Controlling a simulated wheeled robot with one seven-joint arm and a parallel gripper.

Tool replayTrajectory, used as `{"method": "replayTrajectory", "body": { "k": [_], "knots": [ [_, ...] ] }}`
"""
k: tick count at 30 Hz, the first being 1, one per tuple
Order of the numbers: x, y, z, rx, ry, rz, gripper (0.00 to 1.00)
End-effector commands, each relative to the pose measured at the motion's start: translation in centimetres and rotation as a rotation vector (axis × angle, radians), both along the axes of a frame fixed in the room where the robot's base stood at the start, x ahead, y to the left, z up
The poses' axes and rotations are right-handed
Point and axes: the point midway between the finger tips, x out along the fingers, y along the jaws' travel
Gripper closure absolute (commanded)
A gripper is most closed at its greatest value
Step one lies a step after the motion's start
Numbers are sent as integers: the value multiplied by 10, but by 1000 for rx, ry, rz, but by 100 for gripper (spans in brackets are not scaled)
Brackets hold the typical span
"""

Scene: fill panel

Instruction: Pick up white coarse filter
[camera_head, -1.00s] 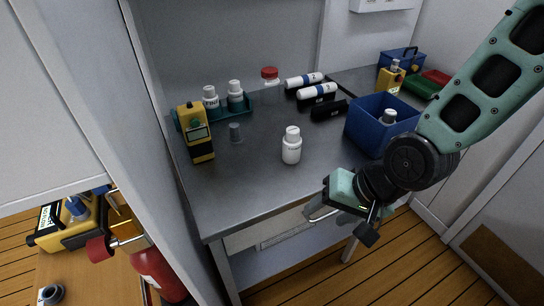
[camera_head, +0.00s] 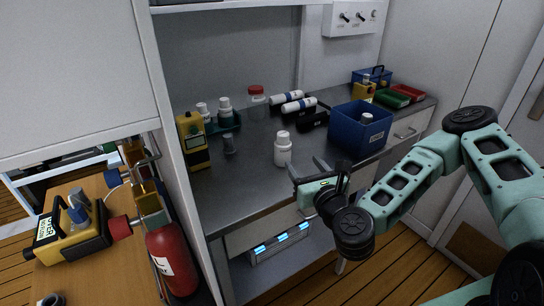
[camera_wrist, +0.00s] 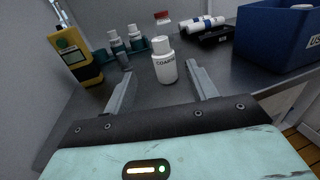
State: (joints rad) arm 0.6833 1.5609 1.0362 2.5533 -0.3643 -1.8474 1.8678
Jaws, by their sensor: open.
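The white coarse filter (camera_head: 283,151) is a white capped bottle standing upright on the grey worktop (camera_head: 240,185). In the wrist view the filter (camera_wrist: 165,70) stands ahead, its label appearing to read "COARSE". My gripper (camera_head: 304,163) is open and empty at the worktop's front edge, just right of and nearer than the bottle. In the wrist view the jaws of my gripper (camera_wrist: 160,72) point toward the bottle, which appears between the fingertips but beyond them, apart from both. The bottle's base is visible on the worktop.
A yellow meter (camera_head: 194,142) and a small grey cylinder (camera_head: 229,145) stand left. A teal rack (camera_head: 226,125) holds white bottles behind. A red-lidded jar (camera_head: 257,101) and white cylinders (camera_head: 298,105) on black holders are at the back. A blue bin (camera_head: 345,130) stands right.

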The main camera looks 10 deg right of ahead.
Motion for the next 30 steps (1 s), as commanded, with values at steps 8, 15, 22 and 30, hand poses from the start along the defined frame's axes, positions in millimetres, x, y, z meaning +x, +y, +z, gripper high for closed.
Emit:
{"method": "replayTrajectory", "body": {
  "k": [8,15,22,30],
  "knots": [
    [19,-3,-7,13,-6,-16,43],
    [61,1,3,10,-4,-16,43],
    [105,4,2,9,-2,-15,43],
    [125,6,0,10,-1,-12,43]
  ]
}}
